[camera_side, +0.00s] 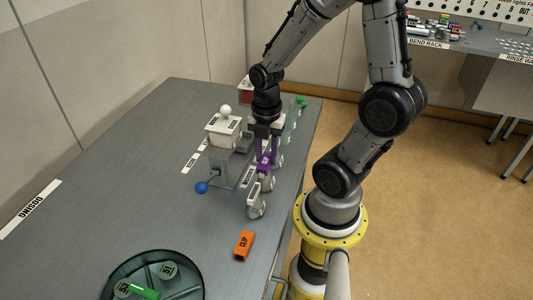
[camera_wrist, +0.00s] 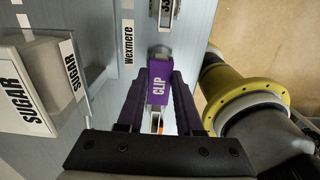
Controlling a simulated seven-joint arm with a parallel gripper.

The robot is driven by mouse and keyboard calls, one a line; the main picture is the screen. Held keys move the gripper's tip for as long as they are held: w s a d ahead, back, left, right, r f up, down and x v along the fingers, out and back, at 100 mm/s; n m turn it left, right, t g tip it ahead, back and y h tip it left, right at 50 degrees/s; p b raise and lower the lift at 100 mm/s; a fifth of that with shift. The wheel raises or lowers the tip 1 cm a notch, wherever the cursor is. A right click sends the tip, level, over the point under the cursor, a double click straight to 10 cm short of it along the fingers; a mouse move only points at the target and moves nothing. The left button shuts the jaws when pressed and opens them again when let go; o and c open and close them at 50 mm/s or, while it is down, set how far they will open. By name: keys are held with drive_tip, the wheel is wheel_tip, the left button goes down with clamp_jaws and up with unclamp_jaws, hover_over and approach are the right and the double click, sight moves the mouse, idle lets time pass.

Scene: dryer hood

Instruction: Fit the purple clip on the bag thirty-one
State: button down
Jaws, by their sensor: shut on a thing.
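The purple clip (camera_wrist: 160,88), lettered CLIP, is between the fingertips of my gripper (camera_wrist: 160,78) in the wrist view. In the side view my gripper (camera_side: 266,152) points down over the row of small pale bags along the table's right part, with the purple clip (camera_side: 264,163) in its jaws. One bag (camera_side: 257,207) stands at the near end of the row; others are partly hidden by the gripper. I cannot read thirty-one on any bag, nor tell whether the clip touches one.
A SUGAR box (camera_side: 223,130) with a white knob and a blue-ball lever (camera_side: 201,187) stands just left of the gripper. An orange clip (camera_side: 244,245) lies nearer. A round dark green tray (camera_side: 199,274) holds jars and a green piece (camera_side: 145,293).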

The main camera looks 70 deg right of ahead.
drive_tip(key=shift+f, duration=0.55)
idle(0.8)
unclamp_jaws()
idle(0.6)
drive_tip(key=shift+r, duration=0.1)
drive_tip(key=shift+r, duration=2.95)
